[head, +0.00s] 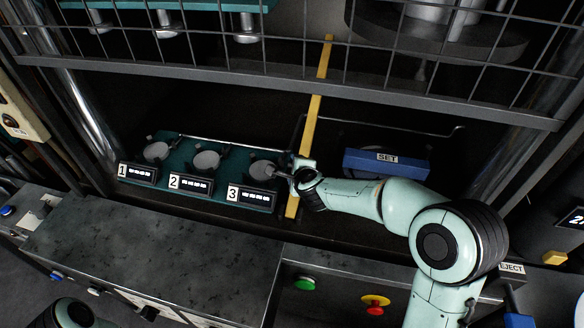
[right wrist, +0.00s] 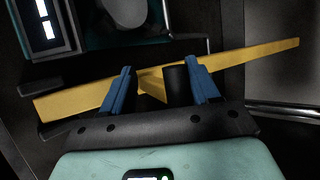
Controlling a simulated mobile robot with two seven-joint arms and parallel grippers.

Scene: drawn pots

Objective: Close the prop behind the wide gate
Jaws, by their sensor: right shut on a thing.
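The wide gate is a wire mesh panel with a grey lower bar (head: 200,73), raised across the upper part of the opening. The prop looks to be the long yellow bar (head: 312,105), which runs from behind the mesh down to the front edge beside station 3. In the right wrist view the yellow bar (right wrist: 80,104) crosses slantwise at the fingers. My right gripper (head: 300,178) is at the bar's lower part. Its blue fingers (right wrist: 160,85) are shut on the prop, with a dark cylinder (right wrist: 177,86) between them. My left gripper is not visible.
A teal tray (head: 215,190) with stations 1 to 3 lies left of the bar. A blue SET block (head: 386,163) sits behind my right forearm. The grey worktop (head: 150,245) is mostly bare.

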